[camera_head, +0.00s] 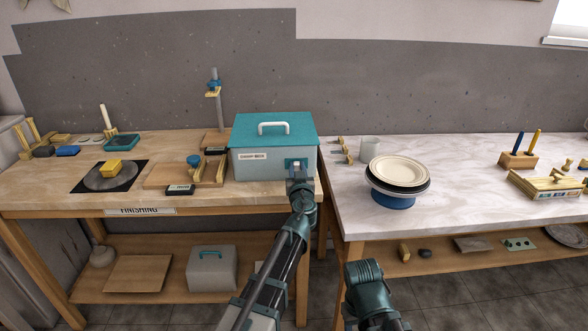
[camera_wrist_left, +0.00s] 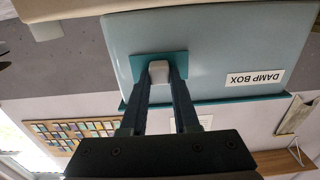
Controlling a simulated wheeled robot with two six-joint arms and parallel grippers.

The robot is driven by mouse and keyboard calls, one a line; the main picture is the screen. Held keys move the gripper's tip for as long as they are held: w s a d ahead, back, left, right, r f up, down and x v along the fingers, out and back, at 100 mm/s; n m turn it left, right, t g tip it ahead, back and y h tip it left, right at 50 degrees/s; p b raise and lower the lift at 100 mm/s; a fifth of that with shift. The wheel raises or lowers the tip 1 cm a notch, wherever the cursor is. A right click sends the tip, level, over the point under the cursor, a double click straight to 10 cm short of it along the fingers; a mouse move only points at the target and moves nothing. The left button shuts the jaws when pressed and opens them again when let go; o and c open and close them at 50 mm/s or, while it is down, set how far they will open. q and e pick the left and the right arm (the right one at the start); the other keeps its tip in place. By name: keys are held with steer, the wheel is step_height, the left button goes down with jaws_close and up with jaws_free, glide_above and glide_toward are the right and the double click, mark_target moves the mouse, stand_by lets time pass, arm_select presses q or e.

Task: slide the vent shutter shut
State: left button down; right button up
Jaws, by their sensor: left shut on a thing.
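The damp box (camera_head: 250,165) is a grey box with a teal lid and a white lid handle, standing at the right end of the left bench. Its vent shutter, a small teal plate with a pale knob, is on the front face at the lower right; the teal plate (camera_wrist_left: 181,62) shows best in the left wrist view. My left gripper (camera_head: 296,170) is at the shutter. In the left wrist view the left gripper (camera_wrist_left: 160,78) is shut on the pale knob (camera_wrist_left: 158,70). The vent opening itself cannot be made out.
A wooden stand (camera_head: 205,175) and a turntable with a yellow block (camera_head: 112,168) are left of the box. On the right bench, stacked plates (camera_head: 398,172) sit on a blue base, near a pale cup (camera_head: 369,146). The right bench's front middle is clear.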

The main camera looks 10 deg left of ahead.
arm_select(q)
steer(key=c, duration=0.6)
jaws_free()
steer(key=shift+d, duration=0.25)
steer(key=shift+c, duration=0.2)
steer(key=v, duration=1.3)
steer(key=shift+s, duration=0.35)
